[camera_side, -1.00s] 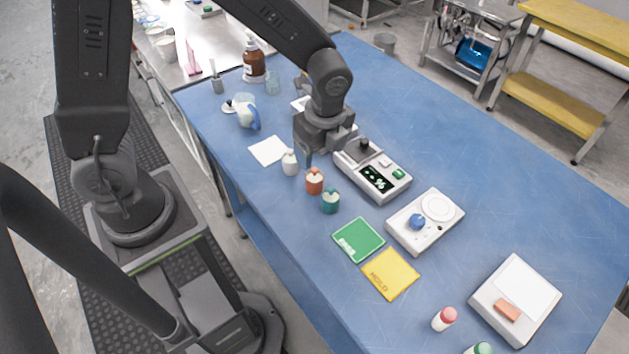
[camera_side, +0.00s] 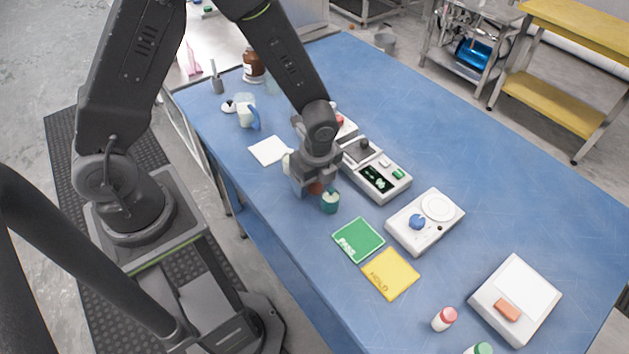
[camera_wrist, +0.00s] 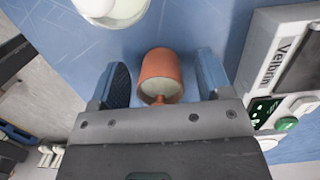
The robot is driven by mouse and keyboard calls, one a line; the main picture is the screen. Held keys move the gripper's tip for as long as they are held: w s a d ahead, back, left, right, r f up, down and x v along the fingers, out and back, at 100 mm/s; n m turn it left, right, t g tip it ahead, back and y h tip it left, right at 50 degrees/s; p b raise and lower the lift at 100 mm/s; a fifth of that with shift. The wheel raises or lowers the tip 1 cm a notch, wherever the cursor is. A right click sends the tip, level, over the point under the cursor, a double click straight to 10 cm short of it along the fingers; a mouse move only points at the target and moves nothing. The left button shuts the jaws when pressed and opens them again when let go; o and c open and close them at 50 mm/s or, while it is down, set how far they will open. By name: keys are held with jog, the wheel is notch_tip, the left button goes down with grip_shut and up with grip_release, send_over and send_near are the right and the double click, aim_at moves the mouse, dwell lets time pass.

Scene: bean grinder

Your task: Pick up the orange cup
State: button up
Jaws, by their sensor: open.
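The orange cup (camera_wrist: 161,68) lies between the two spread fingers of my gripper (camera_wrist: 164,72) in the wrist view, with a gap on each side. Its pale inside shows and its near end is partly covered by the gripper body. In the side view, the orange cup (camera_side: 316,188) is mostly hidden behind my lowered gripper. My gripper is open and not clamped on it.
A white cup (camera_side: 287,163) stands close on one side and a teal cup (camera_side: 330,203) on the other. A grinder device (camera_side: 378,172) with a dark display sits just right. The blue table (camera_side: 480,170) is clear farther right.

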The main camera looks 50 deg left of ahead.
jog(key=shift+c, duration=0.2)
jog(key=c, duration=1)
jog(key=shift+r, duration=0.1)
